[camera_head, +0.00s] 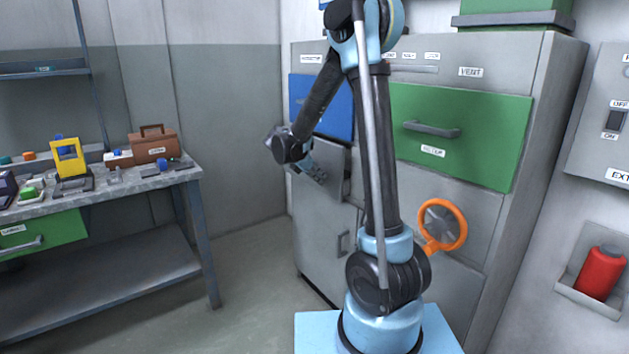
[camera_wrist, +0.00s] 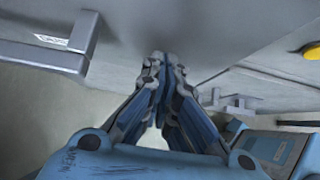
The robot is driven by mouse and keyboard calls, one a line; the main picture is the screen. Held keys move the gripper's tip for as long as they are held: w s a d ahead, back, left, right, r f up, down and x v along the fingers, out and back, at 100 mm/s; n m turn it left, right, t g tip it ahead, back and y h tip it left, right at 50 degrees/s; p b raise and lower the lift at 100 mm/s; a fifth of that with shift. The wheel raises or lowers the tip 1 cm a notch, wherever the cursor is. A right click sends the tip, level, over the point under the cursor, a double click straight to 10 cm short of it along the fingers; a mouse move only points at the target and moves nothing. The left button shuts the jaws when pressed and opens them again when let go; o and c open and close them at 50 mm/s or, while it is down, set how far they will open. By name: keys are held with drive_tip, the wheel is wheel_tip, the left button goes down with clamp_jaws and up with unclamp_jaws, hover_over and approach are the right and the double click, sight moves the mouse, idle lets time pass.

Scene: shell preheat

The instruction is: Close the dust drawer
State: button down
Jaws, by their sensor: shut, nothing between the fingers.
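I cannot read a dust drawer label in either view. A grey front (camera_head: 337,185) below the blue panel on the grey cabinet stands out from the cabinet face and may be the dust drawer; my gripper partly covers it. My gripper (camera_head: 318,175) is in front of this front, fingers together and empty. In the wrist view my gripper (camera_wrist: 163,62) is shut, its fingertips close to a grey panel (camera_wrist: 210,30); I cannot tell whether they touch it. A grey bar handle (camera_wrist: 82,45) with a white label beside it is left of the fingertips.
The cabinet also has a blue panel (camera_head: 308,95), a green panel with a handle (camera_head: 470,115) and an orange wheel (camera_head: 462,229). A workbench (camera_head: 120,188) with tools stands at left. A red cylinder (camera_head: 601,272) sits in a wall holder. Floor between bench and cabinet is clear.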

sight(327, 172)
idle(0.3)
drive_tip(key=shift+w+d, duration=0.45)
drive_tip(key=shift+d, duration=0.25)
drive_tip(key=shift+w+d, duration=0.45)
drive_tip(key=shift+d, duration=0.3)
drive_tip(key=shift+w+d, duration=0.45)
drive_tip(key=shift+d, duration=0.25)
drive_tip(key=shift+r, duration=0.1)
